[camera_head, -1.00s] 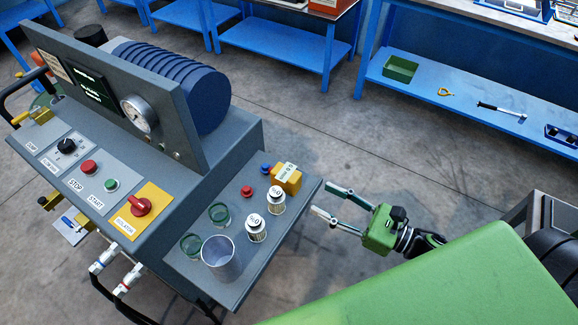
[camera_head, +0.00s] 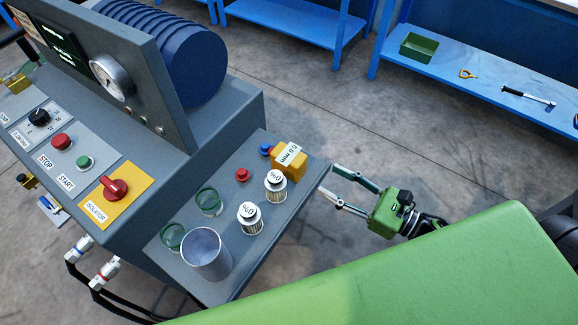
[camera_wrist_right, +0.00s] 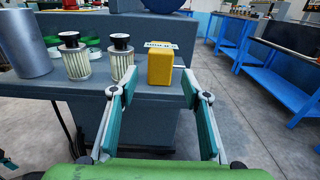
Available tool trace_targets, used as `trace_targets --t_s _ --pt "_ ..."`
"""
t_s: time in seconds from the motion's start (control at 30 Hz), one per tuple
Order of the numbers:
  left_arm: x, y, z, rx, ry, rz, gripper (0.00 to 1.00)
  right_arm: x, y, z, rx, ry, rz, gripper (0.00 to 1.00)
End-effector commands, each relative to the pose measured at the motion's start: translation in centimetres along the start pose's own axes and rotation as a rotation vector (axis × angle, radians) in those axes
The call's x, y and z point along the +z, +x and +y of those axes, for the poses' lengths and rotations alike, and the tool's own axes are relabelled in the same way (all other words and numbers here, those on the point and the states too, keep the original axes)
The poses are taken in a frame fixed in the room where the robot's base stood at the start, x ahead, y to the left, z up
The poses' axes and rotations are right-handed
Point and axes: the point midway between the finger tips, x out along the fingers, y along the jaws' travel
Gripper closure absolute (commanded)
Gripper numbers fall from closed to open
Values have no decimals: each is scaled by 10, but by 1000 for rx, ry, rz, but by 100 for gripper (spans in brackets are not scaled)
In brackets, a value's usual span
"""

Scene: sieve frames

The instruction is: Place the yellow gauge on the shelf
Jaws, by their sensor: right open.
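The yellow gauge (camera_head: 287,165) is a small block with a white label plate marked in mm. It stands on the grey side ledge (camera_head: 181,280) of the machine, near the ledge's right corner. In the right wrist view the gauge (camera_wrist_right: 160,68) lies ahead, between the lines of the two fingers. My right gripper (camera_head: 331,181) is open and empty, just off the ledge's right edge and apart from the gauge. My left gripper is not in view.
The blue shelf holds a green bin (camera_head: 418,46), a yellow hook-like item (camera_head: 467,74) and a hammer-like tool (camera_head: 528,97).

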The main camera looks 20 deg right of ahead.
Motion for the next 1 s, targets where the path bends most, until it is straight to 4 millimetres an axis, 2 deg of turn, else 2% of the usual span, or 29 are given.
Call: trace_targets --t_s 0.17,0.4,0.5,0.67,1.0 --pt "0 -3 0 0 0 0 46 2 20 0 2 -1 -4 57" --pt "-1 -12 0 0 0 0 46 2 68 -1 0 -1 -3 57" --pt "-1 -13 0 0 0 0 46 1 80 0 1 0 -3 57" --pt "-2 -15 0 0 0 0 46 1 89 -1 0 0 -1 57" --pt "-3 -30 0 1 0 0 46 4 134 -2 1 1 -2 57"
